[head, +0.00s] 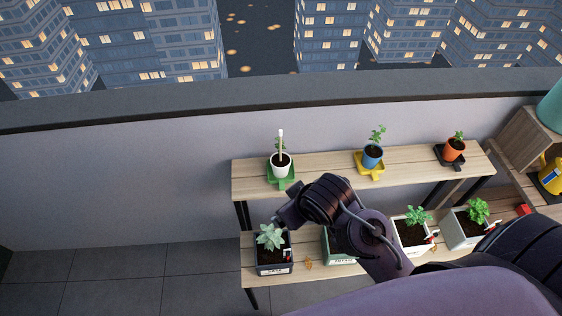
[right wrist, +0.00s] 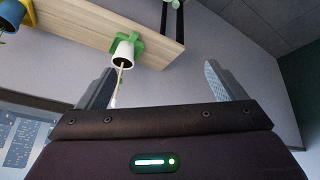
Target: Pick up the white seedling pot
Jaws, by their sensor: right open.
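The white seedling pot (head: 280,167) stands upright on a green saucer (head: 283,182) at the left end of the upper shelf. It holds dark soil and a pale upright stem or stake. In the right wrist view the pot (right wrist: 123,54) appears turned over, ahead of the left-hand finger, with the green saucer (right wrist: 135,40) behind it. My right gripper (right wrist: 162,82) is open and empty, apart from the pot. In the head view my right arm (head: 330,203) reaches in front of the shelf, below the pot; its fingertips are hard to make out.
On the upper shelf (head: 325,172) stand a blue pot (head: 372,157) on a yellow saucer and an orange pot (head: 454,150) on a dark saucer. The lower shelf holds several planters, including a succulent (head: 271,237). A wall runs behind. Tiled floor at left is clear.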

